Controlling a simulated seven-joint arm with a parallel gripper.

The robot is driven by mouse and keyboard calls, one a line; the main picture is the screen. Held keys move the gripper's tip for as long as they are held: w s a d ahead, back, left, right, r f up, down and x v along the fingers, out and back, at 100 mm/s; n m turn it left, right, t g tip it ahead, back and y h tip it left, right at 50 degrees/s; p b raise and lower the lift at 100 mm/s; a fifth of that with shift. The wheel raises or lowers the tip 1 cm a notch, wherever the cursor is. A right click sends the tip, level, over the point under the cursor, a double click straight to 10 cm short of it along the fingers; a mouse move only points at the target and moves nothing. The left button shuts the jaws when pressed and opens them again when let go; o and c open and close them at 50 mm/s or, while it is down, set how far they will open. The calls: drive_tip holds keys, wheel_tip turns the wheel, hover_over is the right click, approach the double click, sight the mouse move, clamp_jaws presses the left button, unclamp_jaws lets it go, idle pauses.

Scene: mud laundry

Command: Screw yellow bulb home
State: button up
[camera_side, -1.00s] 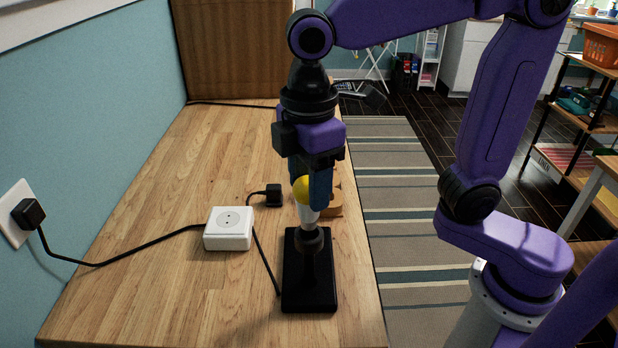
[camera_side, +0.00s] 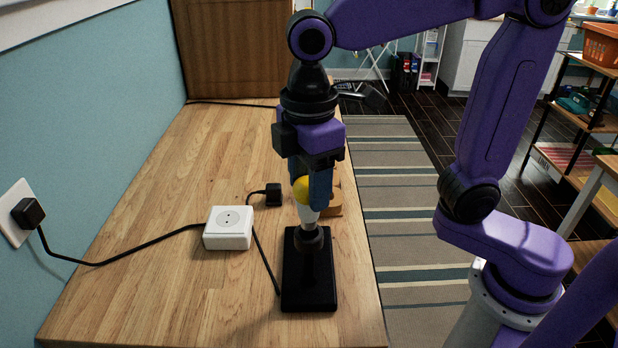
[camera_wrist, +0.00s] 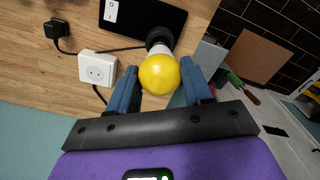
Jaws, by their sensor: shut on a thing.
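The yellow bulb (camera_side: 301,190) with a white lower part (camera_side: 308,214) stands upright at the black socket of the lamp base (camera_side: 309,284). My gripper (camera_side: 311,190) points down from above and is shut on the bulb, with its blue fingers on either side of the globe. In the wrist view the yellow globe (camera_wrist: 159,74) sits between the two blue fingers, and the black base (camera_wrist: 142,18) lies beyond it. The bulb's threads are hidden, so I cannot tell how deep it sits in the socket.
A white socket box (camera_side: 228,228) sits left of the lamp base, with a black plug (camera_side: 273,195) behind it. Black cables run across the wooden worktop (camera_side: 150,275). A round wooden thing (camera_side: 331,204) is partly hidden behind my gripper. The worktop's left side is mostly clear.

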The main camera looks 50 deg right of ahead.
drive_tip(key=shift+f, duration=1.35)
idle(3.1)
drive_tip(key=shift+m, duration=1.5)
drive_tip(key=shift+m, duration=0.5)
drive_tip(key=shift+r+m, duration=0.1)
drive_tip(key=shift+m, duration=0.9)
drive_tip(key=m, duration=0.2)
drive_tip(key=shift+m, duration=0.4)
